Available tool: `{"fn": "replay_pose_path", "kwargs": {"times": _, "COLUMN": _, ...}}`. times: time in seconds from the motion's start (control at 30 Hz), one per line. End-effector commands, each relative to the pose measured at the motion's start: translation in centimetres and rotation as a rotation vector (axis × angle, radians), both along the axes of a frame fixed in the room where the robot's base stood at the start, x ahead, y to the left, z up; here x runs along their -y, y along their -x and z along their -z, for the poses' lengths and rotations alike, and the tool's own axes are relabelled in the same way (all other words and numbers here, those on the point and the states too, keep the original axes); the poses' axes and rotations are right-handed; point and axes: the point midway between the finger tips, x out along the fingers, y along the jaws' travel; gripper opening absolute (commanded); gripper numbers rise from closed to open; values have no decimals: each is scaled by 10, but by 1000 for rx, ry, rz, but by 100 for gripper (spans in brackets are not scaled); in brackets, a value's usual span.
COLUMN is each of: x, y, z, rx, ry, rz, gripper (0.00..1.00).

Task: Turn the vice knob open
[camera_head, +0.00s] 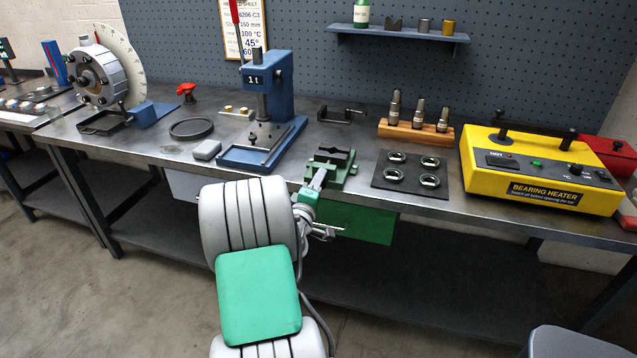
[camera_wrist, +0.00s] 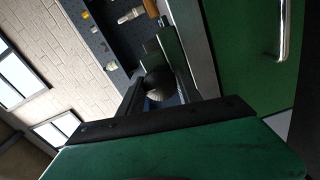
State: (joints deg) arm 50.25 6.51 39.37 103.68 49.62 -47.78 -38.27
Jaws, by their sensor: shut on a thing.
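The small green vice (camera_head: 344,170) with dark jaws sits at the front edge of the bench, in the middle of the head view. My gripper (camera_head: 319,179) reaches up to its front from below. In the wrist view the round dark vice knob (camera_wrist: 158,82) sits between the two fingers of my gripper (camera_wrist: 162,92), which is shut on it. The green vice body (camera_wrist: 170,45) shows just beyond the knob. In the head view my gripper and arm hide the knob. I cannot tell how far the knob is turned.
A blue press (camera_head: 268,85) stands left of the vice. A dark plate with several bearing rings (camera_head: 382,185) lies close on its right, then the yellow bearing heater (camera_head: 535,165). A green drawer front (camera_head: 365,222) is under the bench edge; its handle (camera_wrist: 283,30) shows in the wrist view.

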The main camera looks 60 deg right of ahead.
Motion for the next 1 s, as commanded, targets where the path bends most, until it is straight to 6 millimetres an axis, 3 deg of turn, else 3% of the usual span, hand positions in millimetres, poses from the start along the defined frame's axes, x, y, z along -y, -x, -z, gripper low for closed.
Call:
{"fn": "replay_pose_path", "kwargs": {"times": 0.37, "x": 0, "y": 0, "z": 1, "rx": -8, "ry": 0, "rz": 0, "gripper": 1}}
{"fn": "replay_pose_path", "kwargs": {"times": 0.4, "x": 0, "y": 0, "z": 1, "rx": -8, "ry": 0, "rz": 0, "gripper": 43}}
{"fn": "replay_pose_path", "kwargs": {"times": 0.67, "x": 0, "y": 0, "z": 1, "rx": -6, "ry": 1, "rz": 0, "gripper": 63}}
{"fn": "replay_pose_path", "kwargs": {"times": 1.0, "x": -10, "y": 0, "z": 1, "rx": -5, "ry": 0, "rz": -3, "gripper": 63}}
